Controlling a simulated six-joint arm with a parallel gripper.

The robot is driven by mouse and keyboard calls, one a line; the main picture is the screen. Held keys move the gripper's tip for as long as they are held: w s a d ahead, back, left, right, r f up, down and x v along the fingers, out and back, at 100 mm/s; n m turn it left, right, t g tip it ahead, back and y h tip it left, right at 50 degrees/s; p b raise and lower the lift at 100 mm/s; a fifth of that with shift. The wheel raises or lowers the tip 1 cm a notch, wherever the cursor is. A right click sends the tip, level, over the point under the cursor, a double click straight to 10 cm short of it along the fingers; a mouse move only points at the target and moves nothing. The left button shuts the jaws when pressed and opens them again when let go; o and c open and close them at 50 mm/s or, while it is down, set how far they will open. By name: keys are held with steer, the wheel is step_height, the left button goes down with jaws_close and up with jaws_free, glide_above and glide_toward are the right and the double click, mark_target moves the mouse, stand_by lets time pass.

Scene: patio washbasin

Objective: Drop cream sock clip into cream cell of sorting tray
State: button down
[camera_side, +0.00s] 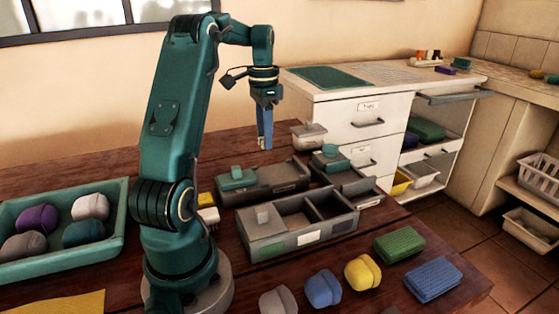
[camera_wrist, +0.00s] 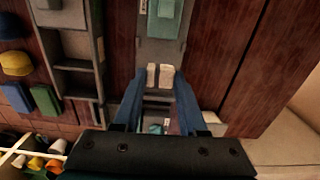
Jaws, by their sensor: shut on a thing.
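My gripper (camera_side: 265,145) hangs fingers down above the grey trays, clear of them. In the wrist view its blue fingers (camera_wrist: 160,78) are closed on a small cream clip (camera_wrist: 152,74) that shows as two pale blocks side by side. The clip is too small to make out in the side view. I cannot tell which cell is cream.
A second grey tray (camera_side: 268,197) with a teal block (camera_side: 237,178) stands behind it, and a third (camera_side: 360,186) is at right. A teal tray (camera_side: 122,215) of rounded bundles stands at left. Yellow and blue bundles and sponges lie in front. A white cabinet (camera_side: 345,110) stands behind.

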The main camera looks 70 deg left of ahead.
steer(key=shift+r, duration=0.7)
steer(key=shift+f+n, duration=0.3)
steer(key=shift+n, duration=0.1)
steer(key=d+f+m, duration=0.1)
steer(key=d+f, duration=0.1)
steer(key=d, duration=1.7)
steer(key=shift+w+a+f, duration=0.1)
steer(key=shift+w+f, duration=0.1)
steer(key=shift+f, duration=1.25)
steer(key=shift+w+a+f, duration=0.1)
steer(key=shift+w+f, duration=0.1)
steer(key=shift+f, duration=1.2)
steer(key=shift+c, duration=1.9)
jaws_free()
